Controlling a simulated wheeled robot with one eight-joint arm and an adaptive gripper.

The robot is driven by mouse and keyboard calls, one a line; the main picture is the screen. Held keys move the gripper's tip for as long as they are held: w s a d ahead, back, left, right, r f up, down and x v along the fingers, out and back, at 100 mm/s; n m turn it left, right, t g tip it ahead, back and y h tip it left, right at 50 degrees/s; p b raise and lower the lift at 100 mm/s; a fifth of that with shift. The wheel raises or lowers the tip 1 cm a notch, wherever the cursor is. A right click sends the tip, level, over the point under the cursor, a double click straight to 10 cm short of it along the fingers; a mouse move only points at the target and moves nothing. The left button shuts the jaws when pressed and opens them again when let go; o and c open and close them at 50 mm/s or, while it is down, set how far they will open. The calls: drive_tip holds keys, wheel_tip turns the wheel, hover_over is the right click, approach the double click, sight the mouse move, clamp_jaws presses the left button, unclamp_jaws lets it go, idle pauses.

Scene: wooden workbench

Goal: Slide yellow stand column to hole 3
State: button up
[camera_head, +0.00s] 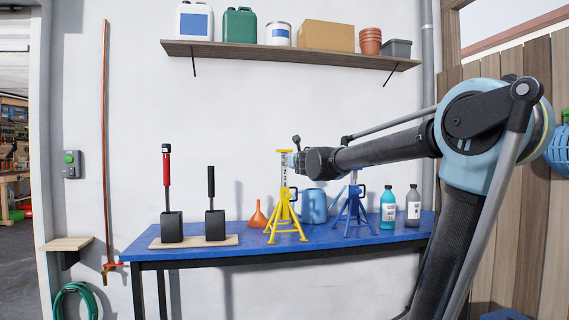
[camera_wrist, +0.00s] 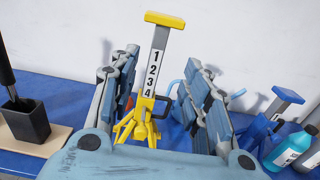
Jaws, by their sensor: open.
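The yellow stand (camera_head: 285,212) stands upright on the blue bench top. Its grey column (camera_wrist: 157,62) rises from the yellow base and has a yellow top piece (camera_wrist: 165,19). The numbers 1 to 4 run down the column, with 4 just above the base collar (camera_wrist: 148,104). My gripper (camera_wrist: 163,75) is open, with one finger on each side of the column and gaps between. In the head view my gripper (camera_head: 298,158) is beside the upper column and partly hides it. The fingers and palm hide parts of the yellow base in the wrist view.
A blue stand (camera_head: 355,208) stands right of the yellow one, with a teal bottle (camera_head: 388,208) and a grey bottle (camera_head: 413,205) beyond. A blue container (camera_head: 314,205) is behind.

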hover_over(284, 173)
drive_tip(key=w, duration=0.2)
drive_tip(key=shift+s, duration=0.15)
idle(0.6)
clamp_jaws()
